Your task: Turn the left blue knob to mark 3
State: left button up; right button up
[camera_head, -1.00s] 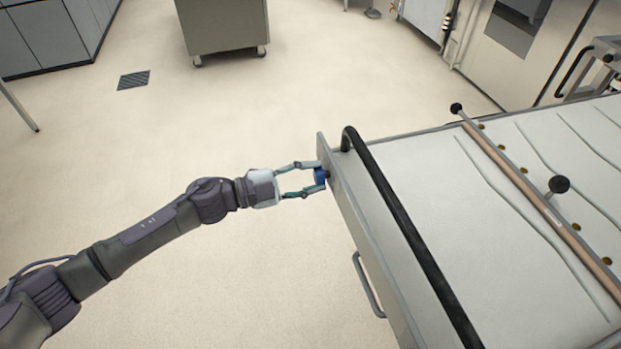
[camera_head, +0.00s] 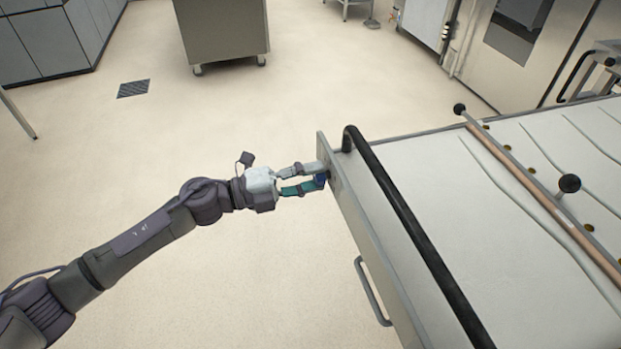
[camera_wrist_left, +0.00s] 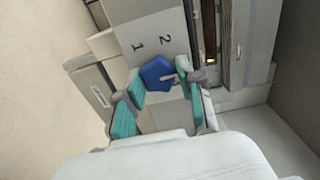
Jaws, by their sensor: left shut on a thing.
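The blue knob (camera_head: 320,182) is on the front panel at the left end of the oven unit (camera_head: 370,245). In the left wrist view the blue knob (camera_wrist_left: 157,74) sits between my fingertips, beside a pale panel (camera_wrist_left: 150,30) with marks 1 and 2. I do not see a mark 3. My left gripper (camera_head: 323,176) is shut on the knob, with one finger on each side; it also fills the left wrist view (camera_wrist_left: 160,82). In the head view the fingers hide part of the knob. My right gripper is not in view.
A black bar handle (camera_head: 405,230) runs along the unit's edge, close beyond the knob. A smaller handle (camera_head: 371,292) is on the front below. A grey cabinet (camera_head: 222,32) stands at the back. The floor around my arm is clear.

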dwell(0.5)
pick_arm(q)
jog(key=o, duration=1.1)
jog(key=shift+o, duration=0.2)
jog(key=v, duration=1.2)
